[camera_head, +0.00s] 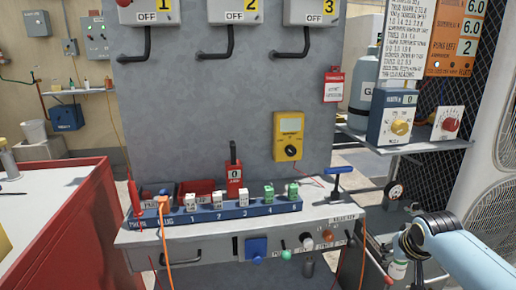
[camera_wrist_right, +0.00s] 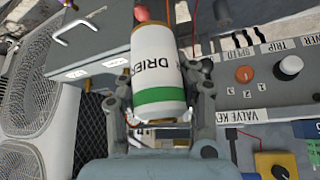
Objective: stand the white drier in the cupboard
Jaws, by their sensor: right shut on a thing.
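The white drier (camera_wrist_right: 158,62) has a green band, copper-coloured ends and the word DRIER on its side. My right gripper (camera_wrist_right: 160,104) is shut on it, with a finger on each side. In the head view the drier (camera_head: 397,270) shows small below my right wrist at the lower right, partly hidden, in front of the bench's right end. A grey panel with a pale bar handle (camera_wrist_right: 76,32) shows at the upper left of the wrist view. I cannot tell whether it is the cupboard's door. My left gripper is not in view.
The grey bench (camera_head: 205,236) carries a blue rack (camera_head: 225,212) of small plugs and a blue T-handled key (camera_head: 338,182). Knobs line its front. A red cabinet (camera_head: 88,215) stands left. A shelf (camera_head: 425,145) with two dial boxes and white fan housings (camera_head: 492,190) stand right.

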